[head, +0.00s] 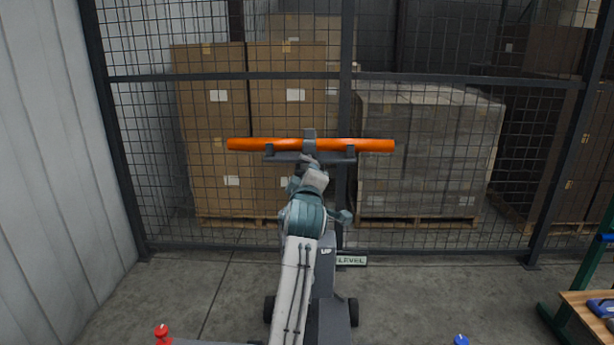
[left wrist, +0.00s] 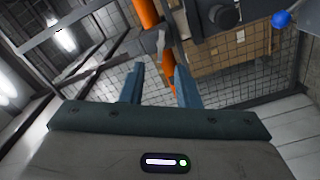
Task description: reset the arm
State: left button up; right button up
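My left arm (head: 300,260) rises from the bottom middle of the head view toward an orange bar. Its gripper is hard to make out there. In the left wrist view the left gripper (left wrist: 160,68) shows two blue-grey fingers standing apart, with no object clearly held between them. The orange bar (head: 265,144) lies level across a dark cradle (head: 285,157) with a grey clamp (head: 309,141) over its middle. The bar also shows beyond the fingers in the left wrist view (left wrist: 147,12). My right gripper is in neither view.
A dark wheeled stand (head: 328,310) marked UP is partly behind my arm, beside a LEVEL sign (head: 351,260). A mesh fence (head: 420,78) closes off pallets of boxes (head: 205,120). A wooden bench (head: 590,318) is at the right. Open floor (head: 420,300) lies between.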

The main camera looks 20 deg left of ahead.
pick_arm(q)
jog(key=shift+s+f, duration=0.1)
jog(key=shift+s, duration=0.25)
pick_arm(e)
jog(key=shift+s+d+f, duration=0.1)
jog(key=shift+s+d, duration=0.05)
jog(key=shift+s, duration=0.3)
